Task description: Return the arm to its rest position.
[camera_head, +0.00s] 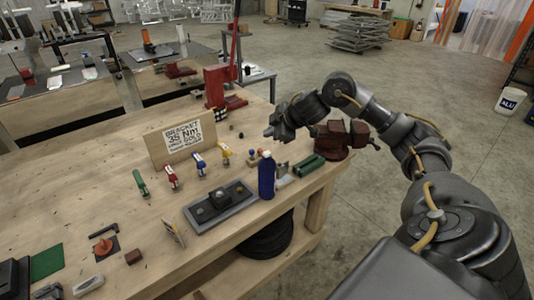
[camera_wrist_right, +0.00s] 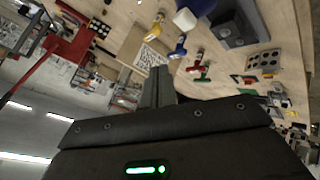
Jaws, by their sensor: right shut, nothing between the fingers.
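My right arm comes in from the right in the head view and bends over the right part of the workbench. My right gripper (camera_head: 276,133) is above the bench's far right part, beside the dark red vise (camera_head: 342,136). It also shows in the wrist view (camera_wrist_right: 158,72), where its fingers are together with nothing between them. The wrist view is upside down, with the bench at the top. My left gripper does not show in either view.
On the wooden workbench (camera_head: 100,185) stand a sign (camera_head: 185,137), several coloured tools, a blue bottle (camera_head: 267,178), a grey tray (camera_head: 219,207) and a green block (camera_head: 309,165). A red press (camera_head: 217,87) stands behind. Open floor lies right of the bench.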

